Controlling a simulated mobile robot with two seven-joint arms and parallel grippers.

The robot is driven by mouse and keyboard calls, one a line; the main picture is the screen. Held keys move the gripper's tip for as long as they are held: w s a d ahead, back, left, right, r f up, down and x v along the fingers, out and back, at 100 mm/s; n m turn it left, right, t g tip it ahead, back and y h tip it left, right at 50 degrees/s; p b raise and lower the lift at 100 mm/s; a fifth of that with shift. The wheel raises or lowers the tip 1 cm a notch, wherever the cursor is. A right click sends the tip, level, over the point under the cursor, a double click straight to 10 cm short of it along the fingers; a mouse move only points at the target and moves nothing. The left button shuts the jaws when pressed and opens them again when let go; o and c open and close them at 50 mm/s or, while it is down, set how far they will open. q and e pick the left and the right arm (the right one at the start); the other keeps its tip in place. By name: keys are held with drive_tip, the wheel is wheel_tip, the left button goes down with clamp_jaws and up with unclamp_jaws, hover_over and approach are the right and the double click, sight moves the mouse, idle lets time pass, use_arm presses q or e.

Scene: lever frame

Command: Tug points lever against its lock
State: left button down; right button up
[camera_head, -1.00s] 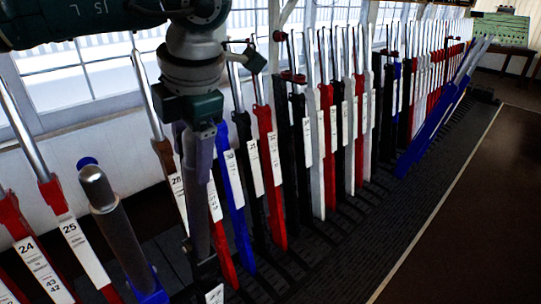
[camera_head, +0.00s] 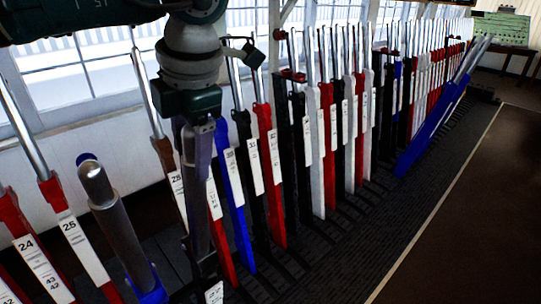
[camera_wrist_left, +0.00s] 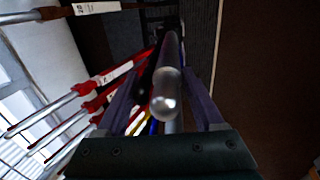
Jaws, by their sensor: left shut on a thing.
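My left gripper (camera_head: 198,150) hangs in the left middle of the head view, pointing down. Its purple fingers are shut on a lever (camera_head: 203,225), dark in the head view, with a white plate low down. In the left wrist view the lever's rounded silver handle top (camera_wrist_left: 165,107) stands between the two fingers (camera_wrist_left: 165,105). The lever's number and most of its upper part are hidden by my gripper. Whether its catch or lock is engaged cannot be seen. My right gripper is not in view.
A lever with a thick grey handle and blue base (camera_head: 118,230) leans forward at left. Red levers 24 and 25 (camera_head: 80,245) stand beside it. A blue lever (camera_head: 235,190) and several others stand close right. Dark floor (camera_head: 450,210) is clear at right.

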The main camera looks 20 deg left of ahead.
use_arm(q)
drive_tip(key=shift+w+a+r, duration=0.15)
drive_tip(key=shift+a+r, duration=0.05)
drive_tip(key=shift+a, duration=0.45)
drive_tip(key=shift+d, duration=0.15)
drive_tip(key=shift+c, duration=2)
unclamp_jaws()
drive_tip(key=shift+o, duration=2)
drive_tip(key=p+v, duration=0.2)
drive_tip(key=v, duration=0.1)
drive_tip(key=p+v, duration=0.5)
drive_tip(key=v, duration=0.1)
drive_tip(key=shift+w+a+r, duration=0.1)
drive_tip(key=shift+a+r, duration=0.05)
drive_tip(key=shift+a, duration=0.2)
